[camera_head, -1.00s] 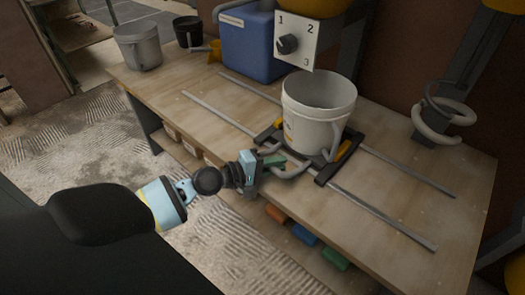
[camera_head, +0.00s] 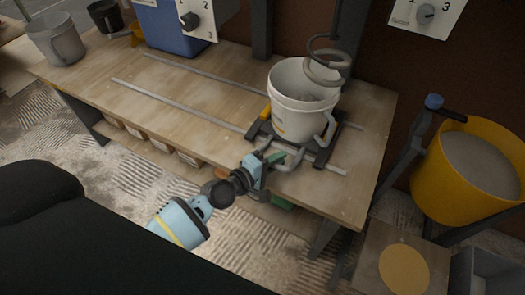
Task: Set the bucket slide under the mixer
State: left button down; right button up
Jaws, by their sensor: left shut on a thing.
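The white bucket (camera_head: 299,110) stands upright on the dark bucket slide (camera_head: 326,152), which straddles two metal rails on the workbench, near their right end. The mixer's grey spiral paddle (camera_head: 328,62) hangs over the bucket's back right rim in the picture. I cannot tell how well it is centred or whether it touches. Greyish contents show inside the bucket. My left gripper (camera_head: 268,166) is shut on the slide's grey handle (camera_head: 293,163) at the bench's front edge. My right gripper is not in view.
The long rails (camera_head: 185,103) lie bare to the left. A blue box (camera_head: 172,28) and a grey bucket (camera_head: 56,42) stand at the back left. A yellow tub (camera_head: 465,170) stands to the right of the bench (camera_head: 365,130). Dial panels show at the top.

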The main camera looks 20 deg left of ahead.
aim_at(288, 172)
pick_arm(q)
jog(key=d, duration=0.2)
jog(key=d+p, duration=0.1)
jog(key=d, duration=0.1)
jog(key=shift+s+r, duration=0.15)
jog(key=shift+s+d, duration=0.1)
jog(key=shift+d, duration=0.5)
jog(key=c, duration=1.4)
grip_release()
jog(key=shift+d, duration=0.15)
jog(key=shift+o, duration=0.2)
jog(key=shift+s+a, duration=0.25)
jog(key=shift+a, duration=0.05)
jog(key=p+v, duration=0.1)
jog(key=v, duration=0.6)
jog(key=shift+s, duration=0.1)
